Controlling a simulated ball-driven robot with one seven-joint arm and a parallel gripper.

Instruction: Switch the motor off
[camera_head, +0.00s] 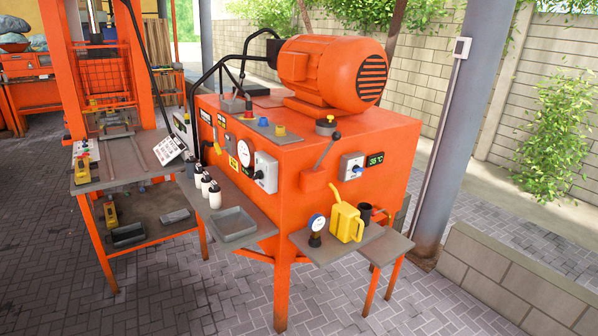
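The orange motor (330,72) with a black slotted end lies on top of a big orange cabinet (345,165). A grey panel (258,127) with blue and yellow buttons sits on the cabinet's top left edge. On the front are a light grey switch box (266,171) with a dark handle, a round white gauge (244,152), a dark lever (327,150), and a grey box with a blue knob (356,169). Which control belongs to the motor, and whether it is on, I cannot tell. My gripper is not in view.
A small display (376,158) is right of the blue knob. A shelf (240,215) holds white bottles and a grey tray (235,222). A yellow can (346,221) stands on the right shelf. An orange press (105,75) is left, a post (465,120) right. Paving in front is clear.

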